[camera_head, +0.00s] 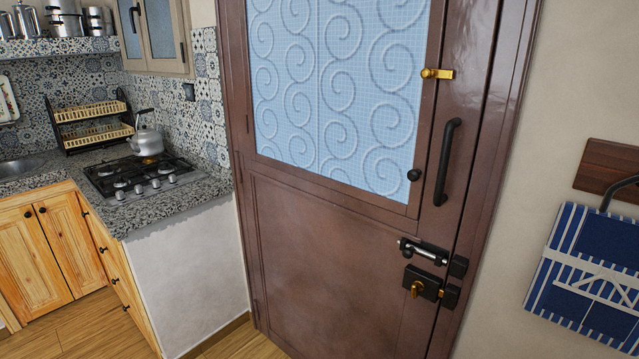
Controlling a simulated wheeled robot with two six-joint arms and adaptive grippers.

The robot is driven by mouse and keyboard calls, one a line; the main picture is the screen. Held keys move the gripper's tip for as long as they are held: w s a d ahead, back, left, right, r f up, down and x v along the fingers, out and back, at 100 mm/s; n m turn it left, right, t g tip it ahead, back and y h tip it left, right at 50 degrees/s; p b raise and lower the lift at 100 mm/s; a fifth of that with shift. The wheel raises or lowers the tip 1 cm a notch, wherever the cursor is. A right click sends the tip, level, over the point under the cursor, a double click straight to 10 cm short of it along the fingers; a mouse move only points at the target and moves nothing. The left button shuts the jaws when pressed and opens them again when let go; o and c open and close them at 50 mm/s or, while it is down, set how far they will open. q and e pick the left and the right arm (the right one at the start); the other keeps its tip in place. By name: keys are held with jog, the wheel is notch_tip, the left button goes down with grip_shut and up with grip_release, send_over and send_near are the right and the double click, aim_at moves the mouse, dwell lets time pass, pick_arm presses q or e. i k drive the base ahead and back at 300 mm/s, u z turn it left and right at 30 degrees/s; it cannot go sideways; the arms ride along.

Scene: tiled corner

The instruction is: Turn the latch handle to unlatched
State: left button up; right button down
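A brown door (320,255) with a patterned glass pane stands in the middle of the view. On its right side is a metal sliding bolt (424,251) on a black plate, with a black catch (459,266) beside it on the right. Below it is a black lock box (428,283) with a small gold turn handle (416,289). A small gold latch (437,73) sits higher up, beside the glass. I cannot tell which of these is the latch handle meant, nor whether each is latched. Neither gripper is in view.
A black pull handle (447,162) and a round black knob (414,175) are above the bolt. A blue striped cloth (587,270) hangs on the wall at the right. A counter (183,195) with a stove and kettle (147,138) stands at the left.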

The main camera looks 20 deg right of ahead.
aim_at(417, 286)
jog(key=z, duration=0.5)
jog(key=k, duration=0.6)
jog(key=z, duration=1.45)
jog(key=i, duration=0.8)
